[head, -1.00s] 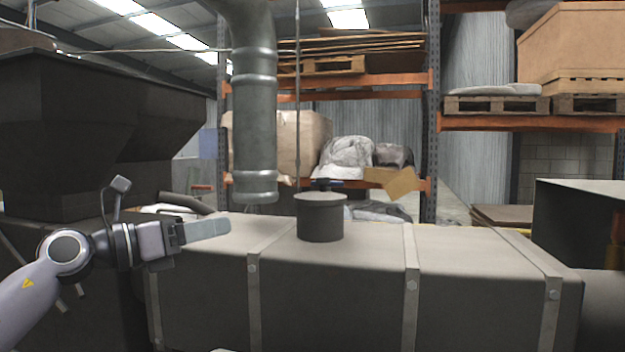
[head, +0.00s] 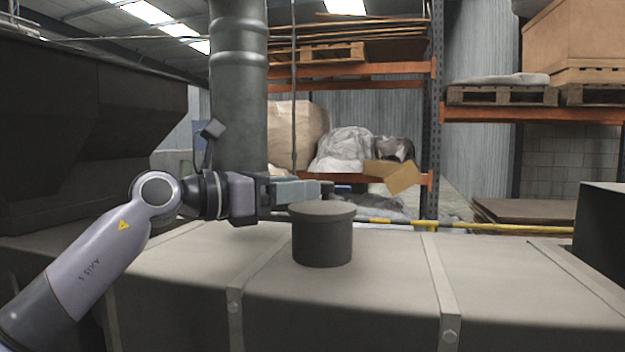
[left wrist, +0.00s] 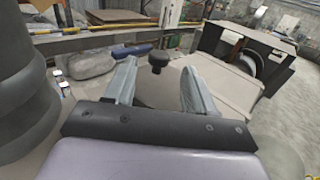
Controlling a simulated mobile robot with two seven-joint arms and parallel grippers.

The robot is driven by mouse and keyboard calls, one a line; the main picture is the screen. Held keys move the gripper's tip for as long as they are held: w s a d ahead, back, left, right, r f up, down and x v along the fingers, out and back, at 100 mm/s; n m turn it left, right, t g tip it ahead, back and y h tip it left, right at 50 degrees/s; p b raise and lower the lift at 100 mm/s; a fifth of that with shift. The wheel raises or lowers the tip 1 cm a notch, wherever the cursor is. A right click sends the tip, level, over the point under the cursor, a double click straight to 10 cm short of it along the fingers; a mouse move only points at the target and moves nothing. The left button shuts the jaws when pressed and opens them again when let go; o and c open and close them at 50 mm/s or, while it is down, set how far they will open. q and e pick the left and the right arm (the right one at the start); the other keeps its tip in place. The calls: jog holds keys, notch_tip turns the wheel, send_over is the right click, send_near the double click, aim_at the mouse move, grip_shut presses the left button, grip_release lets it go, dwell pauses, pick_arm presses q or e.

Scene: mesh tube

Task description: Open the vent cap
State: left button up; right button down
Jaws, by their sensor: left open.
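The vent cap (head: 322,240) is a dark grey round lid with a short cylinder wall, upright on top of the long grey box. A small dark knob and a blue-black bar (head: 343,189) show just behind its far rim. My left gripper (head: 328,187) points right, with its fingers by the cap's far left rim; I cannot tell whether they touch it. In the left wrist view the fingers (left wrist: 158,75) are open and apart. The dark knob (left wrist: 158,60) appears between and beyond the tips, with the bar (left wrist: 130,51) to its left. My right gripper is not in view.
A thick vertical pipe (head: 238,80) hangs behind my left gripper. A dark hopper (head: 90,130) stands at the left. The box top (head: 390,260) is clear right of the cap. A yellow-black rail (head: 480,227) and orange shelving stand behind.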

aim_at(313, 201)
pick_arm(q)
jog(key=shift+p+x, duration=0.5)
jog(key=shift+x, duration=1.4)
grip_shut()
